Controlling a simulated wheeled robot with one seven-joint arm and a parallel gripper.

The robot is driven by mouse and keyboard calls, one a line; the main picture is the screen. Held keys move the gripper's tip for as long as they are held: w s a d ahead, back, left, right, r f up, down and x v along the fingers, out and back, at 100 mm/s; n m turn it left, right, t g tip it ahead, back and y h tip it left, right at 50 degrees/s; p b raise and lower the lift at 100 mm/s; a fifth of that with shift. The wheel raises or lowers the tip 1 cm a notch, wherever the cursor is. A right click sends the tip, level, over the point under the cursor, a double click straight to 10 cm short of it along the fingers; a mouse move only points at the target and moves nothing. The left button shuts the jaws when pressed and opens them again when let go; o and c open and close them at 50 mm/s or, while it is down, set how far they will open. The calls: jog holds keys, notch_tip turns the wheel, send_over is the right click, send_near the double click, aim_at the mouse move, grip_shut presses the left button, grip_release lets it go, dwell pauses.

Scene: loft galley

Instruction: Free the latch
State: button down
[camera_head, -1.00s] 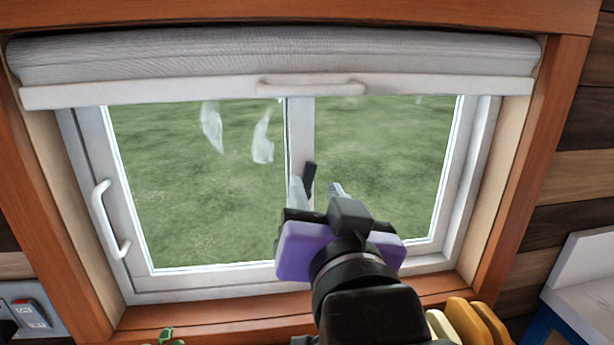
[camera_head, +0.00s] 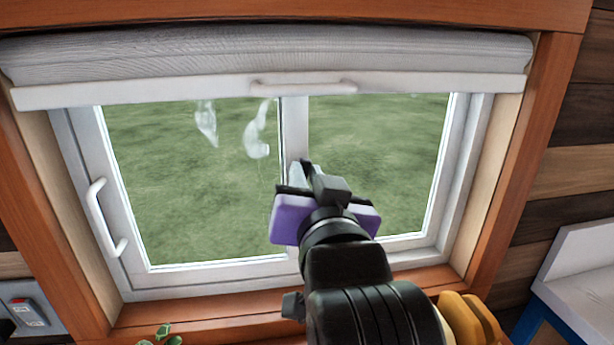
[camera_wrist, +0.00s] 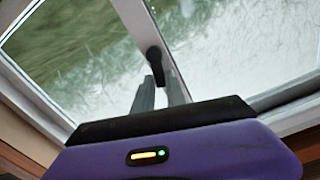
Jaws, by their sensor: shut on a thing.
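The latch (camera_head: 306,165) is a small black lever on the white middle post of the window (camera_head: 297,130). In the wrist view the latch (camera_wrist: 154,56) slants down from its rounded upper end to the lower right, between my fingers. My gripper (camera_head: 308,176), with its purple body, reaches up to the post from below. In the wrist view its two grey fingertips (camera_wrist: 160,84) are on either side of the lever's lower part, shut on it. My gripper hides much of the lever in the head view.
A white handle (camera_head: 104,218) is on the left sash. A grey blind (camera_head: 260,58) with a white bottom bar is above. The wooden sill (camera_head: 180,312) runs below, with a green plant (camera_head: 165,338) and yellow things (camera_head: 470,318) near it.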

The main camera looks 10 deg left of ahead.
jog(key=n+p, duration=0.1)
jog(key=a+n+p, duration=0.1)
jog(key=n, duration=0.1)
jog(key=shift+s, duration=0.15)
jog(key=c, duration=1.4)
grip_release()
jog(key=shift+o, duration=0.2)
jog(key=shift+s, duration=0.1)
jog(key=b+v, duration=0.1)
jog(key=v, duration=0.6)
jog(key=shift+s, duration=0.35)
